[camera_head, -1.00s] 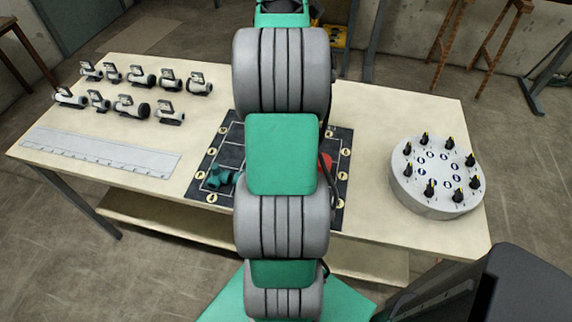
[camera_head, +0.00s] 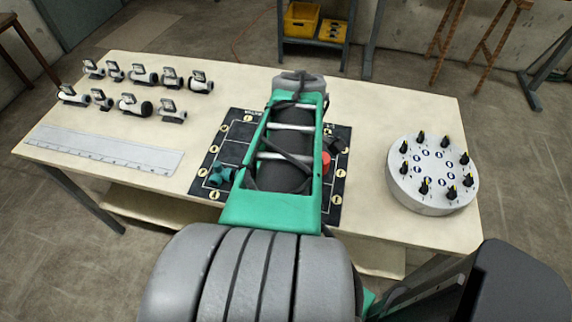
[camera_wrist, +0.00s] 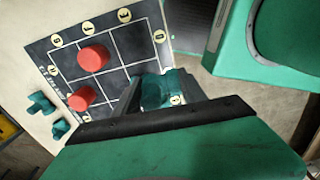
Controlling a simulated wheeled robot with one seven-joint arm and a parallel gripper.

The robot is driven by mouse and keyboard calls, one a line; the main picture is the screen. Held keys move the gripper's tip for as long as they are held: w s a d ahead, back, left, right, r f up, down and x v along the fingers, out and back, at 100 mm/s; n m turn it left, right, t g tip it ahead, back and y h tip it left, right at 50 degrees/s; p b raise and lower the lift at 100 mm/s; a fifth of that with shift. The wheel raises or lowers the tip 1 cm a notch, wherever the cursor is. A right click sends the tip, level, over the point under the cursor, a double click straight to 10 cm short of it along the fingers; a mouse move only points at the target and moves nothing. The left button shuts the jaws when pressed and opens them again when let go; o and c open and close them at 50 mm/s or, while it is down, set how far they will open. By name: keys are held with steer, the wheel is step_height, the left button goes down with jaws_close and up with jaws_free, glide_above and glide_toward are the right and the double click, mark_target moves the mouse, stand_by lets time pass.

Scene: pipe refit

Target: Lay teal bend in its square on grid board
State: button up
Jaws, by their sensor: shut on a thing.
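My gripper (camera_wrist: 155,95) is shut on the teal bend (camera_wrist: 157,88) in the wrist view. The bend sits between the dark fingers, over the near part of the grid board (camera_wrist: 128,50); I cannot tell if it touches the board. Two red cylinders stand on the board in the wrist view, a larger one (camera_wrist: 92,57) and a smaller one (camera_wrist: 80,98).
Two teal pieces (camera_wrist: 42,103) lie beside the board's titled edge. A white ruled strip (camera_head: 105,148) and several white-and-black fittings (camera_head: 135,105) are on the table's left. A round grey stand (camera_head: 432,190) with black knobs stands on the right. Bare tabletop separates it from the board.

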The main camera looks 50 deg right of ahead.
steer(key=w+d+f, duration=0.3)
steer(key=w+d+f+p, duration=0.1)
steer(key=w+d+f, duration=0.2)
steer(key=d, duration=0.1)
steer(key=w+d+f+p, duration=0.1)
steer(key=w+d+f, duration=0.2)
steer(key=shift+d+f, duration=0.2)
steer(key=shift+d, duration=0.15)
steer(key=f, duration=0.1)
steer(key=f+p, duration=0.1)
steer(key=f, duration=0.1)
steer(key=shift+w+d+f, duration=0.15)
steer(key=shift+w+f, duration=0.05)
steer(key=shift+f, duration=0.1)
steer(key=shift+f+b, duration=0.2)
steer(key=shift+b, duration=0.1)
steer(key=o, duration=1.1)
